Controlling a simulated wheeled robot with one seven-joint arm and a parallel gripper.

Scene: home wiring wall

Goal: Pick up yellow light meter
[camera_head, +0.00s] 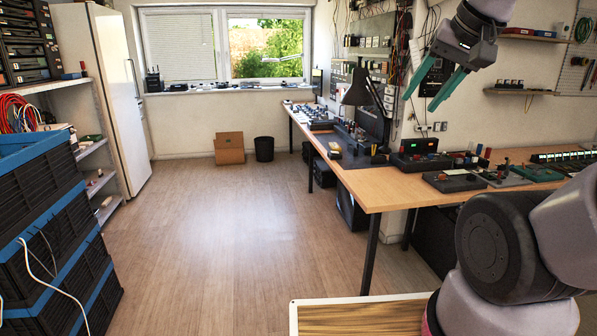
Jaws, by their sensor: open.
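I cannot make out a yellow light meter anywhere in the head view. My gripper (419,104) is in the upper right, with two teal fingers spread apart and pointing down and left. Nothing shows between the fingers. It appears in front of the wall, above the wooden workbench (395,190), and touches nothing that I can see. My arm covers the lower right of the view and hides part of the bench and the space beneath it.
A black desk lamp (358,88) stands farther back. Stacked blue-rimmed crates (50,235) fill the left. A wooden surface (362,318) is at bottom centre. The middle floor is clear.

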